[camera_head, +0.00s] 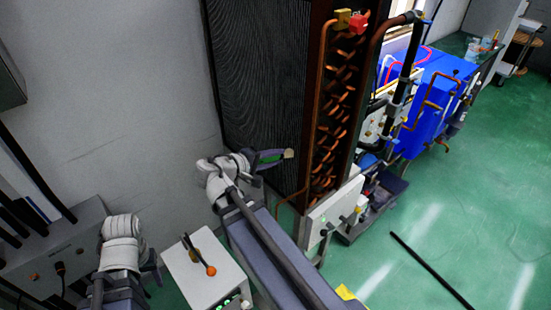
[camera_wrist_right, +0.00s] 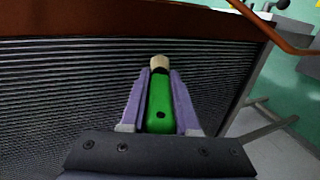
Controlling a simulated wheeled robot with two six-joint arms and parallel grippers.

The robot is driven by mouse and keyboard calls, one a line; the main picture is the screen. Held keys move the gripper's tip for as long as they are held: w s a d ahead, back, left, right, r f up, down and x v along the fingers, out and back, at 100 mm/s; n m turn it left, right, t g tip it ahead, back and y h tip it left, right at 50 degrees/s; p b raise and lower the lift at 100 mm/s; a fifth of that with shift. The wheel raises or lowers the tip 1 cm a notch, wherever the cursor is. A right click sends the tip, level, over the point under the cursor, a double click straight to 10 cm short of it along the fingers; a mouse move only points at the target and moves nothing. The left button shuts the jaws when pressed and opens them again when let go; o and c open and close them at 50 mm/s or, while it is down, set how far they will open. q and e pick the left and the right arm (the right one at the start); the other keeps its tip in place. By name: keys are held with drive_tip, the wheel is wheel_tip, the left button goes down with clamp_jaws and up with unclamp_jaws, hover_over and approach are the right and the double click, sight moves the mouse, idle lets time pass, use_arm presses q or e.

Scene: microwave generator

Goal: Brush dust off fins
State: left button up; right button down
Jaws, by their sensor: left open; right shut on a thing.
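The fins form a tall dark ribbed panel (camera_head: 262,80) in the head view, framed on its right by copper tubing. The ribs (camera_wrist_right: 60,90) fill the left and middle of the right wrist view. My right gripper (camera_head: 270,158) is shut on a brush with a green handle (camera_wrist_right: 160,110) and a short pale tip (camera_wrist_right: 160,62). The brush is in front of the lower part of the fins; whether its tip touches them I cannot tell. My left gripper (camera_head: 151,264) is open and empty at the lower left, away from the fins.
A white box with an orange-knobbed lever (camera_head: 205,275) stands between my arms. A grey cabinet (camera_head: 60,255) is at the left. Copper bends (camera_head: 335,110) and blue machinery (camera_head: 430,100) are right of the fins. A black rod (camera_head: 430,268) lies on the open green floor.

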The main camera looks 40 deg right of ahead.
drive_tip(key=shift+w+a, duration=0.1)
drive_tip(key=shift+w, duration=1.4)
drive_tip(key=shift+w, duration=0.1)
drive_tip(key=w, duration=0.3)
drive_tip(key=shift+w+a, duration=0.2)
drive_tip(key=shift+a, duration=0.05)
drive_tip(key=shift+w, duration=0.1)
drive_tip(key=w, duration=0.3)
drive_tip(key=shift+w, duration=0.15)
drive_tip(key=a, duration=0.6)
drive_tip(key=shift+s, duration=0.3)
